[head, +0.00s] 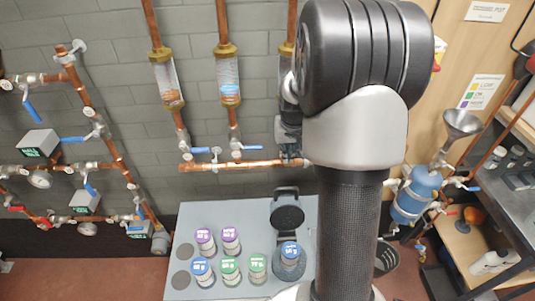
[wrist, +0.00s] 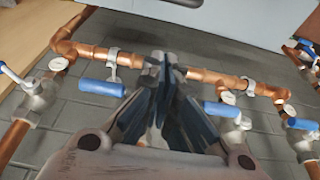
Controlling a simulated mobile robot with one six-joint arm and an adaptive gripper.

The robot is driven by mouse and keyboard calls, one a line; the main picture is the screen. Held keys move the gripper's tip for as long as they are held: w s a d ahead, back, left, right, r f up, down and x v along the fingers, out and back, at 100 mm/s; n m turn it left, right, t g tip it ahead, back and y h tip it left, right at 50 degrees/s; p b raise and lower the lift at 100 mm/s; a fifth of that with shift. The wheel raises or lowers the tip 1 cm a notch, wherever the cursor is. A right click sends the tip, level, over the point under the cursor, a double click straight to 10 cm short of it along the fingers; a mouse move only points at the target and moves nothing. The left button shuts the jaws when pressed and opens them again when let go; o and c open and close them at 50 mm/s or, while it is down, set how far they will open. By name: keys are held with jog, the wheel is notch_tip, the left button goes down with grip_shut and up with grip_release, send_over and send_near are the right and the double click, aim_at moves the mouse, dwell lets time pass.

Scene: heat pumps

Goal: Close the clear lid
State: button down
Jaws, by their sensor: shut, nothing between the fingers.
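A dark round hinged piece (head: 287,214) stands raised at the back of the grey table and looks like an open lid; I cannot tell whether it is clear. A bottle with a blue cap (head: 290,252) stands in a round dark holder just in front of it. My gripper (head: 290,156) is above and behind the raised piece, in front of the wall pipes, partly hidden by my arm. In the wrist view my gripper (wrist: 163,65) is shut and empty, its fingertips appearing over a copper pipe; no lid shows there.
Several bottles with purple, blue and green caps (head: 229,268) stand on the grey table (head: 250,213) left of the holder. Copper pipes (head: 237,166) with blue valve handles run along the wall. A blue tank (head: 415,195) with a funnel stands at right.

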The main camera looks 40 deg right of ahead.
notch_tip(320, 180, down, 9)
jog(key=s+b, duration=0.1)
jog(key=b, duration=0.1)
jog(key=shift+s+a, duration=0.2)
jog(key=shift+a, duration=0.15)
jog(key=shift+b, duration=0.35)
